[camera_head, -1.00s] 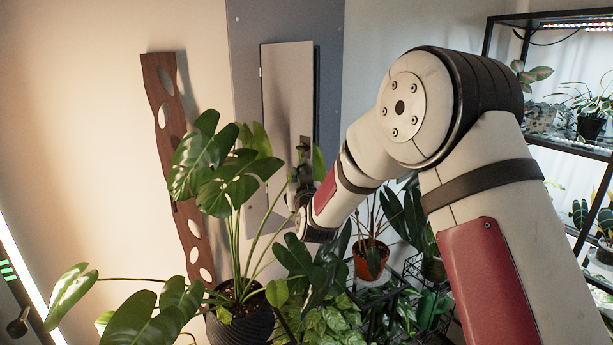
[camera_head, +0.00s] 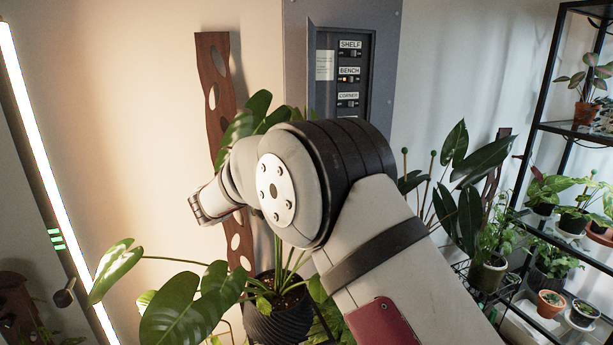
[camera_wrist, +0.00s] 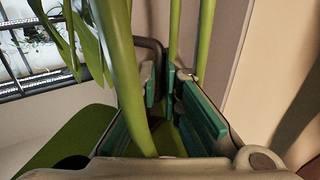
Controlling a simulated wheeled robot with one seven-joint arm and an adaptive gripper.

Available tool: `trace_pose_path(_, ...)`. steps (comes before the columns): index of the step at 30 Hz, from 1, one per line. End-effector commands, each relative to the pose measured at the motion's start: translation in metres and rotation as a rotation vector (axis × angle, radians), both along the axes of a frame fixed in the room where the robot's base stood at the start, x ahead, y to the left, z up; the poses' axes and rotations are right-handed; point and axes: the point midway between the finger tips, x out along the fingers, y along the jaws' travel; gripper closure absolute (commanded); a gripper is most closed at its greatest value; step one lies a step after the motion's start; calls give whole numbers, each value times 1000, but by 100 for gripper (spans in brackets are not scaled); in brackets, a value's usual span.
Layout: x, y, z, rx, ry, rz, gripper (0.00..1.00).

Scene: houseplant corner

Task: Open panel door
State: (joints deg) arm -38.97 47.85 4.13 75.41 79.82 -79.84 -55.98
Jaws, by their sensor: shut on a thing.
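The electrical panel (camera_head: 345,75) stands open in the head view, showing its labelled switches. Its grey door (camera_head: 311,60) shows as a narrow strip at the left of the opening, swung well out. My arm hides the door's lower part and my gripper in the head view. In the wrist view my gripper (camera_wrist: 171,90) has its teal pads close together. A dark bent bar (camera_wrist: 152,43), which looks like the door handle, runs down between them. Green plant stems (camera_wrist: 122,60) cross in front of and beside the fingers, so the contact is partly hidden.
A large potted monstera (camera_head: 275,315) stands below the panel, close to my arm. A wavy wooden board (camera_head: 213,85) is on the wall at left. A glowing light strip (camera_head: 50,170) is farther left. A black plant shelf (camera_head: 540,130) stands at right.

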Motion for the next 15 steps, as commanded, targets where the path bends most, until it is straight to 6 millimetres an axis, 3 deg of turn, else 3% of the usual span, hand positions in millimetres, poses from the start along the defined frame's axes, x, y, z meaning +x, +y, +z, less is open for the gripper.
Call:
trace_pose_path(1,7,-2,1,-5,-6,-4,100)
trace_pose_path(15,11,9,5,-8,-9,-7,100)
